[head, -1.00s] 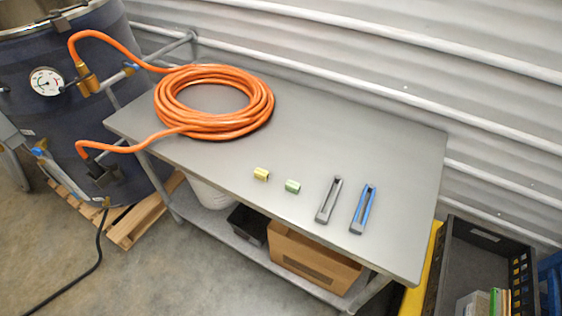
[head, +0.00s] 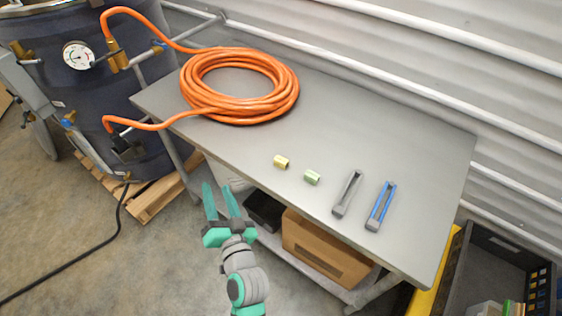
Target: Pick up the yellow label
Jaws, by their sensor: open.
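A small yellow block-like piece (head: 281,162) lies on the grey metal table, near its front edge; it is the only small yellow item on the tabletop, and I cannot make out any print on it. My gripper (head: 218,188), with teal fingers, is open and empty. It shows in front of the table's front edge, to the left of and a little below the yellow piece in the picture, clearly apart from it. A similar small green piece (head: 312,177) lies just right of the yellow one.
A coiled orange hose (head: 240,112) lies on the table's left part and runs to a dark tank (head: 75,100). A grey slotted tool (head: 347,194) and a blue one (head: 381,206) lie right of the small pieces. The grey tabletop (head: 370,130) behind them is clear.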

